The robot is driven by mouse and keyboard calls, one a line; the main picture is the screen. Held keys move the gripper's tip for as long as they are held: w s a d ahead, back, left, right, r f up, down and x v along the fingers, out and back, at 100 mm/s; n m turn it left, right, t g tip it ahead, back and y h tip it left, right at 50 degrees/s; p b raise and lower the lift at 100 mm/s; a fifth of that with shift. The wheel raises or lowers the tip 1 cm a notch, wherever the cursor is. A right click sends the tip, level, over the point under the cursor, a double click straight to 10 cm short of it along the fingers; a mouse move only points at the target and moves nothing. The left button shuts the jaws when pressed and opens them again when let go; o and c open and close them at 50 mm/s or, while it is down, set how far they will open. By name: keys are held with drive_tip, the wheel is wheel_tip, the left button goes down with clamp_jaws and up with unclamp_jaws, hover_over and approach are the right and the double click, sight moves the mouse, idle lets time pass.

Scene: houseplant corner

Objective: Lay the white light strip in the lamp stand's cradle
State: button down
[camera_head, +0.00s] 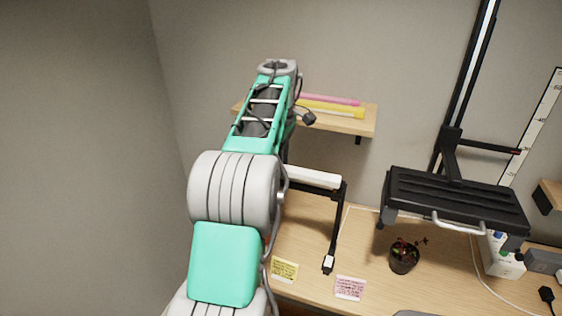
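A white light strip (314,177) runs left to right at the top of the black lamp stand (336,226), and its left end is hidden behind my arm. I cannot tell whether it rests in the cradle, is held by my gripper, or hangs just above. The stand's dark post comes down to the desk, with a small white piece near its lower end. My arm reaches up and away from the bottom of the view. My gripper is hidden behind the arm, so its fingers do not show.
A wall shelf (368,120) behind my arm holds a pink strip (335,100) and a yellow strip (332,111). Yellow (285,270) and pink (350,288) notes lie in front.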

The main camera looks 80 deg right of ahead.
drive_tip(key=shift+f+b, duration=0.55)
drive_tip(key=shift+f, duration=0.35)
drive_tip(key=c, duration=1)
unclamp_jaws()
wheel_tip(320, 180, up, 8)
drive_tip(key=shift+f+p, duration=0.1)
drive_tip(key=shift+p, duration=0.2)
drive_tip(key=shift+w, duration=0.1)
